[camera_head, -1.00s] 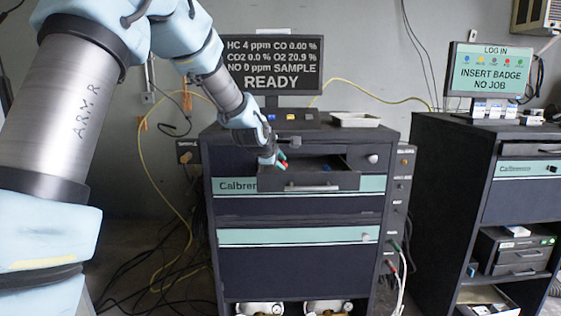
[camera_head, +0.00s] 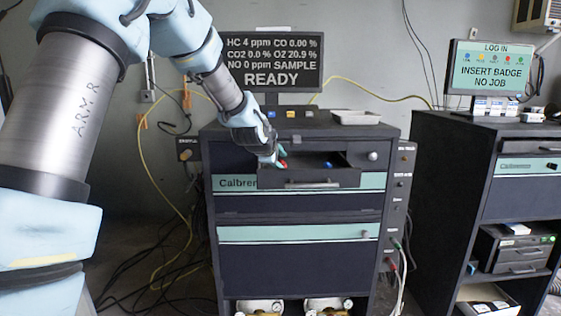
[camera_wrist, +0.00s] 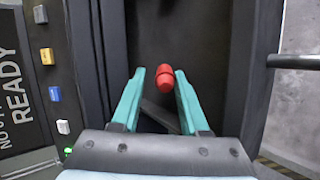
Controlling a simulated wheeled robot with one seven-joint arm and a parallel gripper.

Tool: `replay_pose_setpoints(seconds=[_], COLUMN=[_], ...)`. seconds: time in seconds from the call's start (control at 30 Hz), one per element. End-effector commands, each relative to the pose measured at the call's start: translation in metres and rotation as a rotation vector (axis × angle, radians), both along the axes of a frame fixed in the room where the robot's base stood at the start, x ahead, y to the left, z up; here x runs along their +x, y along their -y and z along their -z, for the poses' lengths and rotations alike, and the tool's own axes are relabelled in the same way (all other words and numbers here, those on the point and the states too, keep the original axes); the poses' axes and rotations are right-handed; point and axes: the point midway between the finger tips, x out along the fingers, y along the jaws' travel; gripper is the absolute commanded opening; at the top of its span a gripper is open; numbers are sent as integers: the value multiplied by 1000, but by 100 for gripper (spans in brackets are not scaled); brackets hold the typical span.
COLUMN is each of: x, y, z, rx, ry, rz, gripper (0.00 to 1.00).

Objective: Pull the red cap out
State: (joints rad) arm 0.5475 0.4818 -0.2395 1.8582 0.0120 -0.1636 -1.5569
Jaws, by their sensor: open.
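The red cap (camera_wrist: 164,77) lies inside the pulled-out drawer of the dark cabinet. In the wrist view it sits just beyond the tips of my gripper (camera_wrist: 159,72), roughly centred between the two green fingers. The fingers are apart and nothing is held. In the head view the red cap (camera_head: 283,165) is a small spot beside my gripper (camera_head: 279,158), at the drawer's left end. The open drawer (camera_head: 318,178) shows its dark front and handle. Whether the fingers reach around the cap's sides is hard to tell.
A monitor reading READY (camera_head: 268,62) stands on the cabinet, with several coloured buttons in front of it. A pale tray (camera_head: 355,118) is on the top right. A second cabinet (camera_head: 455,170) stands to the right. Cables hang at the left and right sides.

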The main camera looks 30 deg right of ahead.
Motion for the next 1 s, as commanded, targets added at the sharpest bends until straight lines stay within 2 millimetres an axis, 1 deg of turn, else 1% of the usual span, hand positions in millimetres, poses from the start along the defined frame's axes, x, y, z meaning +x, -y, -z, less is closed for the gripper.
replay_pose_setpoints(seconds=[0.03,0.33,0.47,0.57,0.8,0.9,1.0], x=[-1,-2,-6,-13,-37,-47,-52], y=[-2,-3,-9,-18,-47,-56,-61], z=[7,9,5,-3,-35,-45,-51], rx=[9,12,11,10,3,4,1], ry=[-11,-14,-15,-12,-3,-2,-3], rz=[-1,0,-2,-4,-5,-4,-3], gripper=[60,60,60,60,60,60,60])
